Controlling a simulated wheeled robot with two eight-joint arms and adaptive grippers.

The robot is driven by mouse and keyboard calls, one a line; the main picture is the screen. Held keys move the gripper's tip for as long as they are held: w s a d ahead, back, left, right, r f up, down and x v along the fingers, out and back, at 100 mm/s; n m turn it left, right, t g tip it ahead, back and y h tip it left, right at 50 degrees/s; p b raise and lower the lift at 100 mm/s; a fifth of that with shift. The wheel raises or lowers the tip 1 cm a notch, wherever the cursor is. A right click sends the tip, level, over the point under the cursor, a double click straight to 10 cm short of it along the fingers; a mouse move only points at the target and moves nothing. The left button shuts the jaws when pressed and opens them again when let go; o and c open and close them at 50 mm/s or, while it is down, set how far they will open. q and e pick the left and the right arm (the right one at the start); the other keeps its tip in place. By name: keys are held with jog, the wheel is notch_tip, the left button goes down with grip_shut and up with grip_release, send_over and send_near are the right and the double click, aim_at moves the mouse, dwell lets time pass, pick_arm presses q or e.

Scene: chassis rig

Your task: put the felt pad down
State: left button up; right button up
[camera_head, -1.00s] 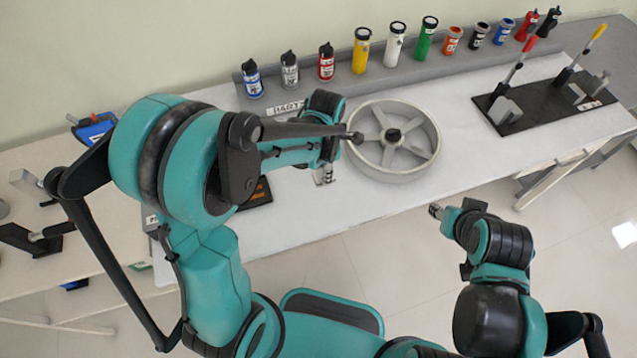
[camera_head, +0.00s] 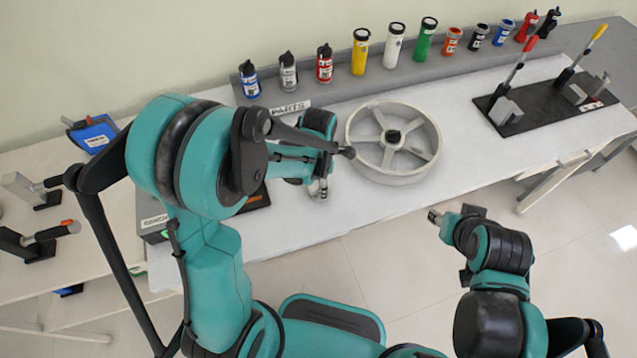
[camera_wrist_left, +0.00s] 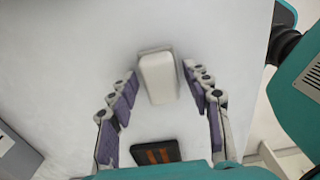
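A pale, blurred block with a grey edge at its far end, which I take to be the felt pad (camera_wrist_left: 158,77), shows in the left wrist view over the white tabletop. My left gripper (camera_wrist_left: 160,82) has its purple-lined fingers spread on both sides of it, with a gap on each side. Whether the pad rests on the table is hard to tell. In the head view the left gripper (camera_head: 318,188) points down just left of the spoked wheel, and the pad cannot be made out there. My right gripper (camera_head: 434,216) hangs off the table's front edge; its fingers are too small to read.
The grey spoked wheel (camera_head: 393,142) lies close to the right of my left gripper. Several bottles and canisters stand on the grey shelf (camera_head: 400,75) behind. A black clamp board (camera_head: 550,108) sits at the right. The white tabletop (camera_head: 460,150) between wheel and board is clear.

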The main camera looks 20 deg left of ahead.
pick_arm(q)
jog(key=shift+r, duration=0.25)
notch_tip(320, 180, up, 11)
jog(key=p, duration=0.4)
jog(key=s+a+r+m+t, duration=0.2)
jog(key=s+r+m+t, duration=0.1)
jog(key=m, duration=0.9)
jog(key=s+a+r+m+t, duration=0.2)
jog(key=s+r+m+t, duration=0.2)
jog(key=s+m, duration=0.3)
jog(key=r+m, duration=0.1)
jog(key=m, duration=0.4)
jog(key=shift+a+r+m, duration=0.25)
jog(key=shift+a+m, duration=0.1)
jog(key=shift+m, duration=0.05)
jog(key=shift+s, duration=0.15)
notch_tip(320, 180, down, 4)
jog(key=b, duration=0.4)
jog(key=shift+f, duration=0.25)
